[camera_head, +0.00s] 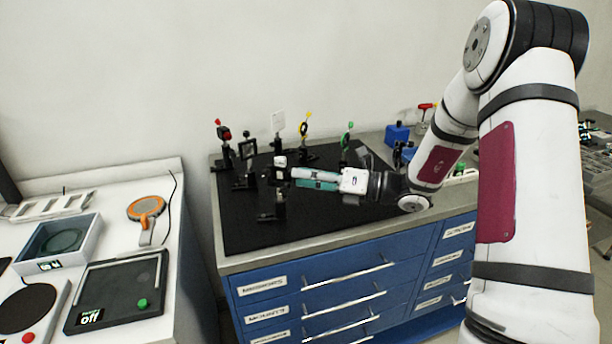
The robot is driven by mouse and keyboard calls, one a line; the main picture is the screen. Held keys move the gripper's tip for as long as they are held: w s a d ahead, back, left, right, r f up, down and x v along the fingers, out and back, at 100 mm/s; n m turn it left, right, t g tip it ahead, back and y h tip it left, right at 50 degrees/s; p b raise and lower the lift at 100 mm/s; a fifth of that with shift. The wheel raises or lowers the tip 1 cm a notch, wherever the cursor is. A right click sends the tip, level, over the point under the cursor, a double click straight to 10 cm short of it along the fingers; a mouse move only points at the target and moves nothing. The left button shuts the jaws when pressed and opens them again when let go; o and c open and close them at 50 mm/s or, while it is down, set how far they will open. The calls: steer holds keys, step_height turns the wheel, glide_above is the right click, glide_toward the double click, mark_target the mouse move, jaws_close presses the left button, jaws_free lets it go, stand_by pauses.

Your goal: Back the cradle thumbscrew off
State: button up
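My gripper (293,178) reaches in from the right over the black optics board (330,215). Its pale and teal fingers point left. Their tips are at or close beside a small dark post-mounted holder (279,177) with a white top, which may be the cradle. I cannot tell whether the tips touch it. The fingers lie close together in this view, and whether they are open or shut on something is too small to tell. The thumbscrew cannot be made out; it may be hidden by the fingertips.
Other mounts stand close behind: a red-topped one (224,133), a square dark frame (247,150), a yellow one (304,128) and a green one (346,136). A short dark post (279,207) stands in front. The board's front left is clear. A white side bench (150,240) holds instruments.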

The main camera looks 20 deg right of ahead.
steer(key=shift+w+a, duration=0.1)
jaws_close()
